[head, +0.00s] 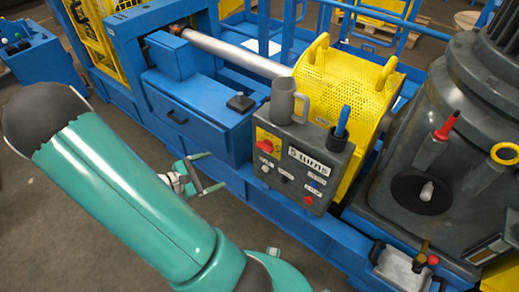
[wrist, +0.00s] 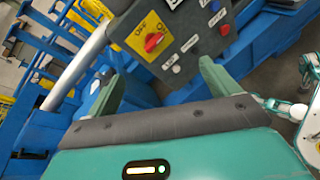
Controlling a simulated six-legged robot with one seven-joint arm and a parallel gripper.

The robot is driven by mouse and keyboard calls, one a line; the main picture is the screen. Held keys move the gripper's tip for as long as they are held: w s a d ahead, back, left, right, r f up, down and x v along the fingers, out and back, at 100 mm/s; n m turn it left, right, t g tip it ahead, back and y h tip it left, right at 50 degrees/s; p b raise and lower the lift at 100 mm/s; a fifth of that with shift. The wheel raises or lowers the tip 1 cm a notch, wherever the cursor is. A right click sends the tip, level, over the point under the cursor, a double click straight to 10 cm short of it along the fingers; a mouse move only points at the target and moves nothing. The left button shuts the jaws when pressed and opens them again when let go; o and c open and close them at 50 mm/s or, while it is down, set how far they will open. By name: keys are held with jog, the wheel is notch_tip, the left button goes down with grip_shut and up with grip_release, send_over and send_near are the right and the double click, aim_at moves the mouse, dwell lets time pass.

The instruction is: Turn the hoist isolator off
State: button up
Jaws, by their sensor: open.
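The hoist isolator is a red rotary knob (head: 268,145) on a yellow plate, at the upper left of a grey control box. It also shows in the wrist view (wrist: 153,41), beyond my fingertips at the upper middle. Its exact pointing direction is hard to tell. My gripper (head: 207,172) is open and empty, to the left of the control box and apart from it. In the wrist view, its two green fingers (wrist: 160,80) stand wide apart, with the knob above the gap between them.
The control box (head: 318,165) also bears several small buttons and labels. A grey mug (head: 284,101) and a blue-handled tool (head: 341,122) stand at its top. A yellow perforated guard (head: 340,85) is behind. A blue cabinet (head: 205,125) stands left. Floor is clear in front.

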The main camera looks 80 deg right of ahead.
aim_at(262, 149)
jog(key=s+d+f+n+t+h, duration=0.2)
jog(key=s+d+f+n+h, duration=0.35)
jog(key=d+f+n, duration=0.3)
jog(key=shift+m+y, duration=0.25)
jog(key=shift+m, duration=0.1)
jog(key=x, duration=0.8)
jog(key=s+x, duration=0.1)
jog(key=x, duration=0.4)
jog(key=shift+a+f, duration=0.1)
jog(key=shift+f, duration=0.25)
jog(key=c, duration=1)
